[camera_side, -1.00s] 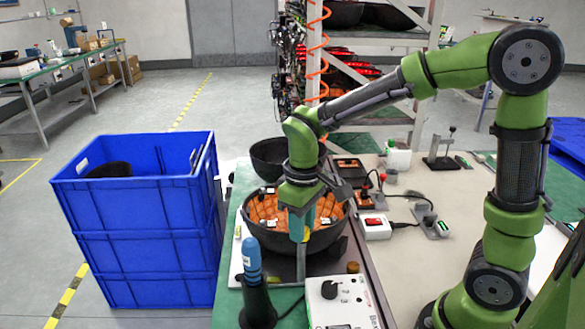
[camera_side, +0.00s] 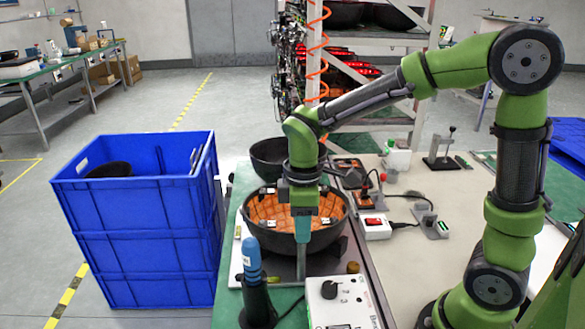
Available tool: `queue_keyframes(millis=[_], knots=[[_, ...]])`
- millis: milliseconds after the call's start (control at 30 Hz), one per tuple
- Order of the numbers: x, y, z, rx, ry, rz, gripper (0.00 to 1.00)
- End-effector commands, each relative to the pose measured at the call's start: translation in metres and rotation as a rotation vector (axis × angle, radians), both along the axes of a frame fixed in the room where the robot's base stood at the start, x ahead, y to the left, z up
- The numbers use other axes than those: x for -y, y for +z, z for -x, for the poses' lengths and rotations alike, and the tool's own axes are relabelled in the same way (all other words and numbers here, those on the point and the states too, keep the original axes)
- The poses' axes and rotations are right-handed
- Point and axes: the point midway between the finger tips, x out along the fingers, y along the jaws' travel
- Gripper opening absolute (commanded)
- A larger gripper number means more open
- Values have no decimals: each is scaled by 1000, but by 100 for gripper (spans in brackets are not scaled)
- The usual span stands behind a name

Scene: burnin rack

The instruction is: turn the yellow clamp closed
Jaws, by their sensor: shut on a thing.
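My gripper (camera_side: 303,238) points straight down at the near side of a black bowl (camera_side: 262,243) with an orange inside. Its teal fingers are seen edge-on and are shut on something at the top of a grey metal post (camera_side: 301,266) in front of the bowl. The fingers hide what they hold. It is at the place of the yellow clamp, but I cannot make out the clamp's colour or its angle.
A blue-handled tool in a black holder (camera_side: 257,297) and a white control box (camera_side: 335,303) stand close in front. Another black bowl (camera_side: 268,157) is behind. A white box with a red switch (camera_side: 375,227) is at the right. Blue crates (camera_side: 140,225) stand left.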

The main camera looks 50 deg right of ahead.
Motion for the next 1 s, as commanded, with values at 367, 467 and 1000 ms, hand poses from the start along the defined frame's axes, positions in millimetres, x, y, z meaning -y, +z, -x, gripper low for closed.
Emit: queue_keyframes(millis=[367,467,1000], knots=[[0,2,0,4,4,-1,1],[0,2,0,4,4,-1,39],[0,12,-1,5,4,-1,57]])
